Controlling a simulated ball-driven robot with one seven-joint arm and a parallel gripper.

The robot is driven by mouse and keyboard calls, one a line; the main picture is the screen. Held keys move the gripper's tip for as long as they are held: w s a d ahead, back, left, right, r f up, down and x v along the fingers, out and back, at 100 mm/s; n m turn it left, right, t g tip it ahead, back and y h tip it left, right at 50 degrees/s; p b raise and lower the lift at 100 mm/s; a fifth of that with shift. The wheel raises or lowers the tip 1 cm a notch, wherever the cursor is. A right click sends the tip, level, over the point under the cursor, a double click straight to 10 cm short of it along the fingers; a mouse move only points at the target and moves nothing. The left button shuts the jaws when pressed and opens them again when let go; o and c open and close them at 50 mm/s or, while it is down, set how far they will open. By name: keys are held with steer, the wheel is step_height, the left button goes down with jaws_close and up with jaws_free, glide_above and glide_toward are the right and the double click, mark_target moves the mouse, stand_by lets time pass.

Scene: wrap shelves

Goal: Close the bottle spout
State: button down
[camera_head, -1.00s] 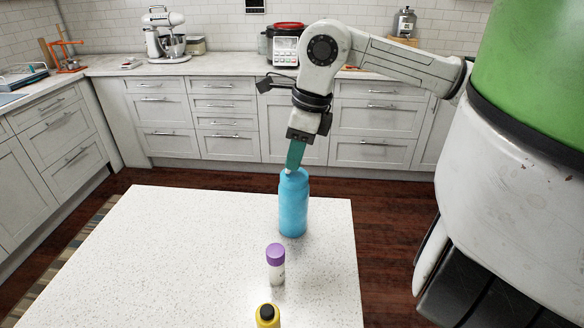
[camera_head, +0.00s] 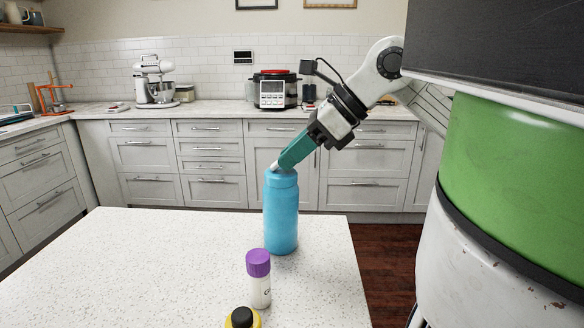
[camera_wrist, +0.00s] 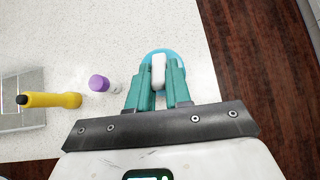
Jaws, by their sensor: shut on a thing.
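The blue bottle (camera_head: 281,215) stands upright near the right edge of the white speckled table. Its light spout (camera_wrist: 158,72) shows in the wrist view between the two teal fingers of my gripper (camera_wrist: 158,88), above the bottle's blue top (camera_wrist: 147,57). In the head view my gripper (camera_head: 277,165) comes down at a slant from the upper right, its tips at the top of the bottle. It is shut on the spout. The fingers hide most of the spout in the head view, and I cannot tell its exact angle.
The table's left part is clear. Counters with a mixer (camera_head: 154,80) and a cooker (camera_head: 274,88) line the back.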

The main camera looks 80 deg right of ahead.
steer(key=shift+f, duration=0.2)
stand_by(0.4)
steer(key=c, duration=1)
jaws_free()
steer(key=shift+r, duration=0.1)
steer(key=shift+c, duration=0.2)
steer(key=shift+s, duration=0.1)
steer(key=v, duration=1)
steer(key=shift+s+r, duration=0.15)
steer(key=shift+s, duration=0.2)
